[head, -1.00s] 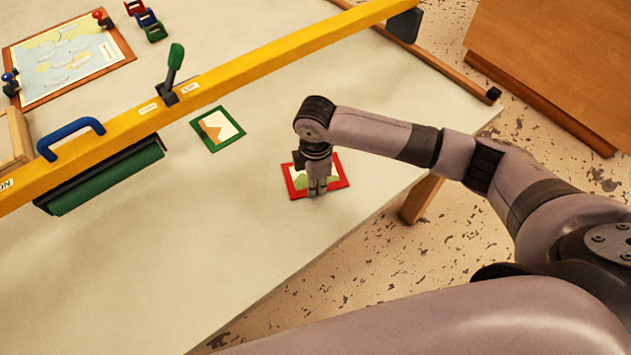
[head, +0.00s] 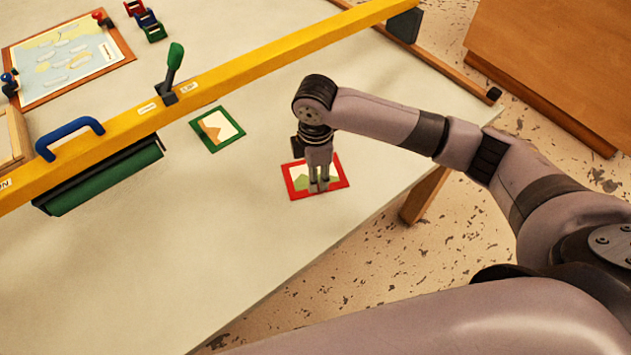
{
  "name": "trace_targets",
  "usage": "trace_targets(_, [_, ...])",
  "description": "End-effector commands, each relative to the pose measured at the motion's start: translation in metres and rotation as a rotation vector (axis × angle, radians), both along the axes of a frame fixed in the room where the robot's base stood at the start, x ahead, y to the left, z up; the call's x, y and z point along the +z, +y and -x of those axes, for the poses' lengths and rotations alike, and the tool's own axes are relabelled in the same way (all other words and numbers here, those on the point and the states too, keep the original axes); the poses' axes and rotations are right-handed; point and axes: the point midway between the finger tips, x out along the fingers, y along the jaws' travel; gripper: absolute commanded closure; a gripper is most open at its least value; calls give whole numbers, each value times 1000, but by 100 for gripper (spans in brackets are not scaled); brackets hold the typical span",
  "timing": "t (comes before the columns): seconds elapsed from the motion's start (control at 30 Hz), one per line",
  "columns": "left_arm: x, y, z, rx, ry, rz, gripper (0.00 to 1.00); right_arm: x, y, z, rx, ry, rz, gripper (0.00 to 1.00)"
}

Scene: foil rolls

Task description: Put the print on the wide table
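A red-framed print (head: 297,189) with a white and green picture lies flat near the table's front right edge. A green-framed print (head: 231,132) with a white and brown picture lies farther back to its left. My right gripper (head: 319,184) points down over the red-framed print and covers part of it. Its two fingers show with a narrow gap and nothing visible between them; the fingertips appear just above the print. The pale table (head: 215,245) bears both prints. My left gripper is out of view.
A yellow beam (head: 255,61) with a blue handle (head: 70,138), a green-knobbed lever (head: 174,62) and a green roller (head: 105,180) crosses the table. A framed map (head: 70,62) lies at the back left. An orange-brown wooden piece (head: 555,65) stands at the right. The front table area is clear.

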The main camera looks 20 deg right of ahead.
Motion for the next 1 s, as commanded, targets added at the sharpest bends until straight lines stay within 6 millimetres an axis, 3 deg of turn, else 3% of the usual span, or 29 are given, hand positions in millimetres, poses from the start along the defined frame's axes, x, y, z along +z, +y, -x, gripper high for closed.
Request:
trace_targets(0.2, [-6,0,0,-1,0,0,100,46,1,-1,1,-4,-2,67])
trace_targets(0.4, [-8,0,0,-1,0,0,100,71,1,0,0,0,-1,67])
trace_targets(1.0, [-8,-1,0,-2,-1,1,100,77,1,0,0,1,-1,67])
